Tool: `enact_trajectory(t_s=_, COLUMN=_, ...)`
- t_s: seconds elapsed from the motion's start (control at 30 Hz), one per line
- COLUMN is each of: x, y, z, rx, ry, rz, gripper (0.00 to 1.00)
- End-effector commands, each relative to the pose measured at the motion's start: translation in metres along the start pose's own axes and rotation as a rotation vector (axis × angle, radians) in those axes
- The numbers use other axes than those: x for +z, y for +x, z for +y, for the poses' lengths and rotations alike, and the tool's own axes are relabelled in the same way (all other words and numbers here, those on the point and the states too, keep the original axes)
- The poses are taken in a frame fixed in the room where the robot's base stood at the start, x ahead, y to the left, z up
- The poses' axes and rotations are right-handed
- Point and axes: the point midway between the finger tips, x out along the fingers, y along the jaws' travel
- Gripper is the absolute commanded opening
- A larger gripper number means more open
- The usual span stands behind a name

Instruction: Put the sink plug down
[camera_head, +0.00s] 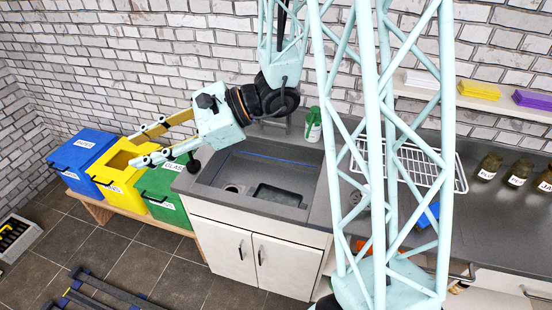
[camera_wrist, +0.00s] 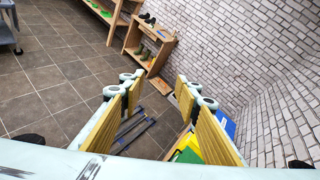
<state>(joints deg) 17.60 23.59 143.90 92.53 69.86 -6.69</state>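My gripper (camera_head: 141,148) is open, stretched out to the left of the sink (camera_head: 262,168), above the bins. In the wrist view my gripper (camera_wrist: 158,88) shows its two yellow-padded fingers spread wide, with nothing held between them. The grey sink is set in the dark counter. I cannot make out the sink plug for certain in either view.
A blue bin (camera_head: 80,153), a yellow bin (camera_head: 118,172) and a green bin (camera_head: 164,202) stand left of the counter. A green-and-white bottle (camera_head: 313,124) stands behind the sink. A white wire rack (camera_head: 440,182) and several labelled jars (camera_head: 519,172) are on the right.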

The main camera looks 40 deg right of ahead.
Motion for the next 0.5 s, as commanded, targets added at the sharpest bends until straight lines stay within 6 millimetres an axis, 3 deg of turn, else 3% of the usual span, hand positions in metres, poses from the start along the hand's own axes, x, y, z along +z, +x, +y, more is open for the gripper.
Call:
enact_trajectory(t_s=0.2, x=0.035, y=-0.005, z=0.036, rx=0.112, ry=-0.124, rz=0.007, gripper=0.3)
enact_trajectory(t_s=0.5, x=0.069, y=-0.02, z=0.087, rx=0.263, ry=-0.295, rz=0.034, gripper=0.3)
